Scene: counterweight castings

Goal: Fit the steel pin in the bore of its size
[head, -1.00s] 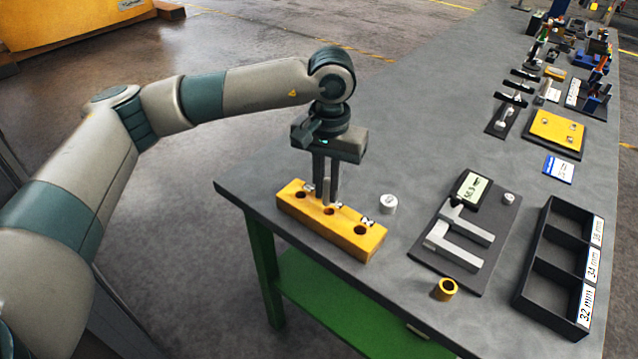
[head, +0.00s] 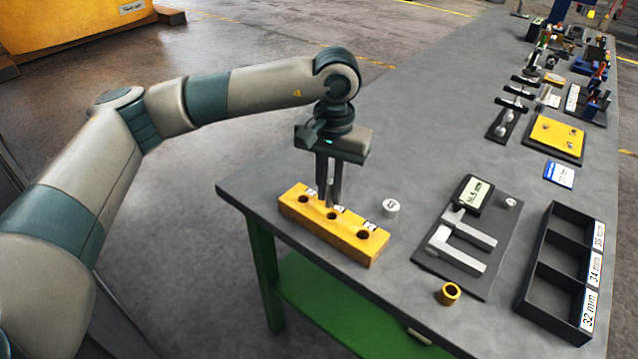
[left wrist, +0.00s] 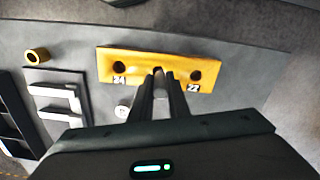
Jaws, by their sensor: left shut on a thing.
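A yellow block (head: 345,243) with three bores in a row lies near the table's left edge. My left gripper (head: 329,203) points down over the block's middle bore (head: 331,216). It is shut on the steel pin, a slim grey piece mostly hidden between the fingers. In the left wrist view the pin (left wrist: 158,71) shows at the fingertips, over the middle of the block (left wrist: 140,70). I cannot tell whether its lower end is in the bore. The end bores look empty. Small number labels sit beside the bores. My right gripper is not in view.
A white cylinder (head: 390,207) stands just right of the block. A caliper (head: 455,252) with a display lies on a dark board. A brass ring (head: 448,293) and a black three-compartment tray (head: 528,290) are nearer the right. Several tools crowd the far end.

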